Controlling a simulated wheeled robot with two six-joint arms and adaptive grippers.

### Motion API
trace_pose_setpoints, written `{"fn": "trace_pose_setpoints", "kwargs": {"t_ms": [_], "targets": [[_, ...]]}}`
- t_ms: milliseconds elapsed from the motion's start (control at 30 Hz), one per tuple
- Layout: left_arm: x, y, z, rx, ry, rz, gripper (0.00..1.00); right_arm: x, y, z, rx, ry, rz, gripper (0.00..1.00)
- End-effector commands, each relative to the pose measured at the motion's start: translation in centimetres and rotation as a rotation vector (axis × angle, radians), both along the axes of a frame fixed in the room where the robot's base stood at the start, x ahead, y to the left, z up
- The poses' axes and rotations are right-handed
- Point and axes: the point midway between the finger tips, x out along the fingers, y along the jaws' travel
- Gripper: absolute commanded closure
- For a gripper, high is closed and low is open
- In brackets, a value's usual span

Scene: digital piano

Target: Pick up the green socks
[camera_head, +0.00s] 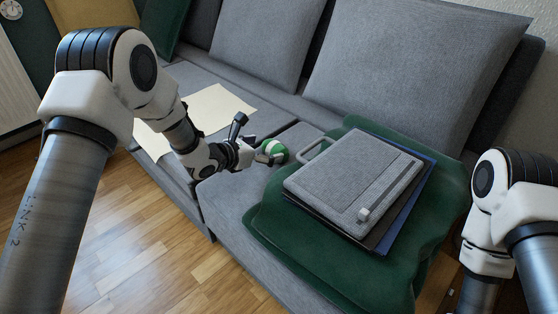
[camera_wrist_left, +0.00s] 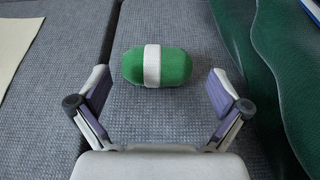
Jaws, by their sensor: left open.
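The green socks (camera_head: 274,149) are a rolled green bundle with a white band, lying on the grey sofa seat. In the left wrist view the socks (camera_wrist_left: 157,66) lie crosswise just beyond the fingertips, centred between them. My left gripper (camera_head: 262,156) reaches in from the left, right beside the socks. In the left wrist view my left gripper (camera_wrist_left: 158,88) has its two fingers spread wide with nothing between them. My right arm shows at the right edge of the head view, but its gripper is out of view.
A dark green blanket (camera_head: 290,252) lies right of the socks. On it rest a grey laptop sleeve (camera_head: 345,180) and dark and blue folders (camera_head: 408,205). A cream sheet (camera_head: 215,107) lies on the seat to the left. Grey back cushions (camera_head: 395,70) stand behind.

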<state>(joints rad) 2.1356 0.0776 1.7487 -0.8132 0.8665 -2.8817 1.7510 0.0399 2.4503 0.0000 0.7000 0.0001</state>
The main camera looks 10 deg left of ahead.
Motion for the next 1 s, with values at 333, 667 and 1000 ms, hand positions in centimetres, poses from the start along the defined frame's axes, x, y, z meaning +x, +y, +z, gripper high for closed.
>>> {"fn": "trace_pose_setpoints", "kwargs": {"t_ms": [333, 667, 1000], "targets": [[4.3, -2.6, -2.4, -0.002, 0.004, 0.002, 0.0, 0.1, -0.1, -3.2, -0.001, -0.003, -0.006, 0.0], [4.5, -2.7, -2.2, -0.004, 0.006, 0.005, 0.35, 0.2, -0.1, -3.1, -0.001, -0.004, -0.007, 0.0], [4.4, -2.7, -2.1, -0.004, 0.006, 0.004, 0.45, 0.1, -0.1, -3.0, -0.001, -0.004, -0.007, 0.0]]}}
